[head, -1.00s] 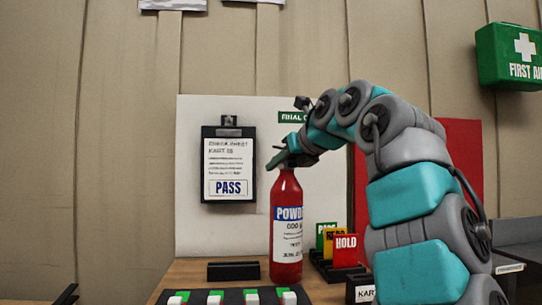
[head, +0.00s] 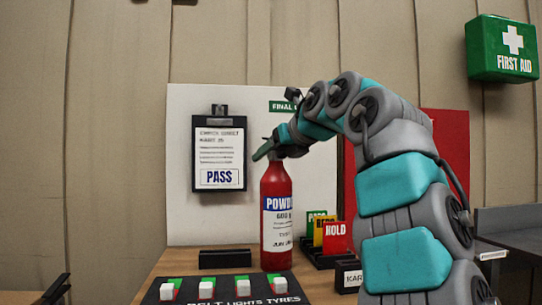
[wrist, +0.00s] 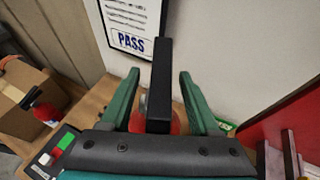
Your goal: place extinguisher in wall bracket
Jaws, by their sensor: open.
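The red extinguisher (head: 276,236) with a "POWDER" label stands upright on the wooden table in the head view. My gripper (head: 263,151) is at its top and hides its head there. In the wrist view my gripper (wrist: 159,75) is open, with one green finger on each side of a black bar that looks like the extinguisher's handle (wrist: 160,85). The red body (wrist: 174,122) shows below it, partly hidden by the bar and the gripper. I cannot make out a wall bracket in either view.
A clipboard marked "PASS" (head: 219,150) hangs on the white board behind. A card rack (head: 336,240) stands right of the extinguisher, a black block (head: 225,258) left, and a switch panel (head: 232,286) in front. A cardboard box (wrist: 28,95) is at the left of the wrist view.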

